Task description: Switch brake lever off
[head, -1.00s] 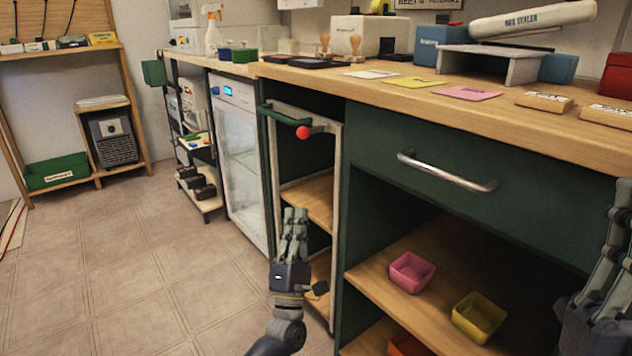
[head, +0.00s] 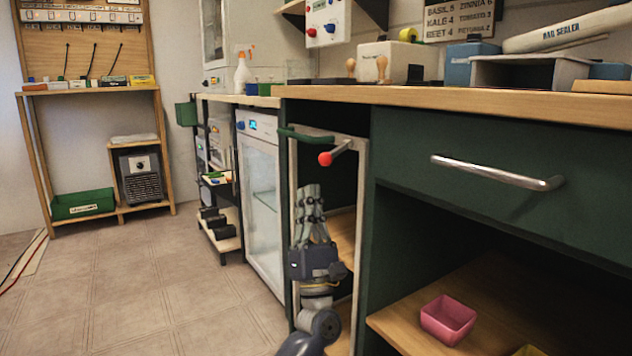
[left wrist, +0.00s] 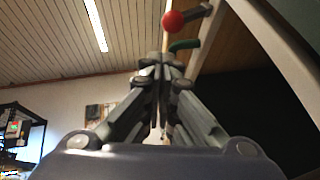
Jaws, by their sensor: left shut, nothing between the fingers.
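The brake lever (head: 342,147) is a short metal arm with a red ball knob (head: 325,158), at the top of a pale-framed rack (head: 362,220) under the counter. A green handle bar (head: 305,136) runs across the rack's top beside it. My left gripper (head: 310,190) points upward just below the knob, apart from it, with its fingers shut and empty. In the left wrist view, the red knob (left wrist: 173,22) and green handle (left wrist: 185,45) show beyond the fingertips (left wrist: 160,62). My right gripper is out of view.
A drawer with a metal handle (head: 497,173) is right of the rack. A pink pot (head: 448,319) sits on the open shelf below. A glass-door cabinet (head: 262,195) stands left of the rack.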

